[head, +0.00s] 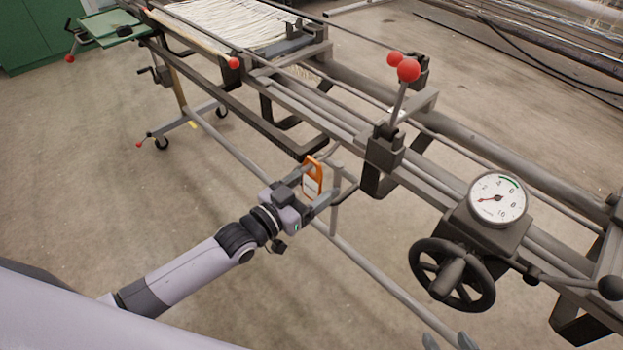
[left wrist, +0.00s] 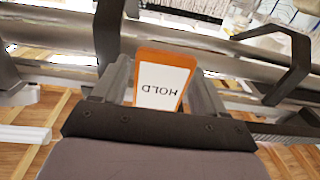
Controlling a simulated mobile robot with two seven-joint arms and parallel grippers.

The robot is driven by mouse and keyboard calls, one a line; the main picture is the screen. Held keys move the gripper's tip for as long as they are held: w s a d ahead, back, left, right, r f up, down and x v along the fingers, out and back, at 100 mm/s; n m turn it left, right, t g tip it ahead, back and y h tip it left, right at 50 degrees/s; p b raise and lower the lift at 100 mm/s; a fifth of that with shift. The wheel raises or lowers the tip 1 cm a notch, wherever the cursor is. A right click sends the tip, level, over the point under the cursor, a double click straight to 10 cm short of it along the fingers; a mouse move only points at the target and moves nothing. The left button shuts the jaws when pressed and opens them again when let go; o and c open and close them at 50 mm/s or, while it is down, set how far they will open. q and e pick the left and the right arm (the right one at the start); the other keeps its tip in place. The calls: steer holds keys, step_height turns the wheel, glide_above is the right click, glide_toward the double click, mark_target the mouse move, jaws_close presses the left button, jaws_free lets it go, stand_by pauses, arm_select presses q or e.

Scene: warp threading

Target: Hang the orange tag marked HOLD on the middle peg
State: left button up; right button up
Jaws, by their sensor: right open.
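The orange tag (head: 311,180) has a white face, and in the left wrist view the tag (left wrist: 163,78) reads HOLD, upside down. My left gripper (head: 322,183) has one finger on each side of the tag and holds it by its edges, in the air in front of the loom's rail. In the left wrist view the left gripper (left wrist: 163,85) shows the tag between its fingers. Only the two fingertips of my right gripper (head: 447,341) show at the bottom edge of the head view, apart and empty. I cannot make out the middle peg.
The loom frame (head: 340,130) runs diagonally behind the tag. A red-knobbed lever (head: 408,70), a dial gauge (head: 498,200) and a black handwheel (head: 452,275) stand to the right. A long lower bar (head: 375,270) crosses beneath the left gripper. The floor (head: 200,310) in front is clear.

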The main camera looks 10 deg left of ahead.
mark_target(311, 184)
arm_select(q)
steer(key=c, duration=0.5)
steer(key=shift+r, duration=0.15)
steer(key=shift+r+p, duration=0.5)
steer(key=shift+p, duration=0.2)
steer(key=shift+p+v, duration=1.35)
steer(key=shift+v, duration=1.2)
steer(key=shift+p+v, duration=0.5)
steer(key=shift+v, duration=0.75)
